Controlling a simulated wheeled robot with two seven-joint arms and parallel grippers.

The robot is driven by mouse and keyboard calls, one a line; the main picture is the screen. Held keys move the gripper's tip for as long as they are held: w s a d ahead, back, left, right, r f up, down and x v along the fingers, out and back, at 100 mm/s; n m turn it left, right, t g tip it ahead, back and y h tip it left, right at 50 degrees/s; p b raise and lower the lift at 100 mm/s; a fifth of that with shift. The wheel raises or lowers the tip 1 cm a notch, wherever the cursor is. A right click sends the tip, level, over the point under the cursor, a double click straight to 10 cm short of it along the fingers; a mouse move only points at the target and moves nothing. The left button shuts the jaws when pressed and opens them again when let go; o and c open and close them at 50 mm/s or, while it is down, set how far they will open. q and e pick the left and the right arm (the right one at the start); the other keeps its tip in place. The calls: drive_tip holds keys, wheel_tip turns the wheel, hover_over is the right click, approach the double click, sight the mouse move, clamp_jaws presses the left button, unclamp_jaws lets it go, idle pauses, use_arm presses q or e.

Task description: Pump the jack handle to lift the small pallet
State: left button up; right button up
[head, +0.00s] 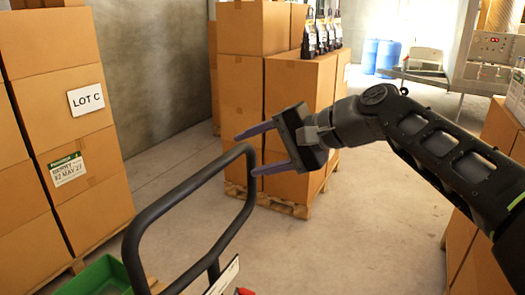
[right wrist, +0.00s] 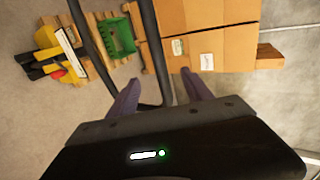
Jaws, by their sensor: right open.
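The jack handle (head: 170,205) is a black tubular loop at the lower middle of the head view. In the right wrist view, one of its bars (right wrist: 155,50) runs down to between my fingers. My right gripper (head: 247,154) is open at the loop's upper right corner, its fingers either side of the bar. I cannot tell whether they touch it. The gripper also shows in the right wrist view (right wrist: 161,92). The small wooden pallet (right wrist: 97,18) carries a green crate (right wrist: 121,38), seen partly in the head view (head: 95,278). My left gripper is out of view.
Stacked cartons marked LOT C (head: 50,70) stand at the left. More cartons on a pallet (head: 235,190) stand behind the handle. Blue drums (head: 380,57) stand at the back. Floor right of the handle is clear.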

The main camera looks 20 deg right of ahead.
sight(224, 163)
drive_tip(key=x, duration=1)
clamp_jaws()
idle(0.5)
idle(1.0)
drive_tip(key=s+d+f+b, duration=0.2)
drive_tip(key=s+d+b, duration=0.6)
drive_tip(key=s+d, duration=0.4)
drive_tip(key=s, duration=0.3)
drive_tip(key=shift+f, duration=0.25)
drive_tip(key=shift+d, duration=0.15)
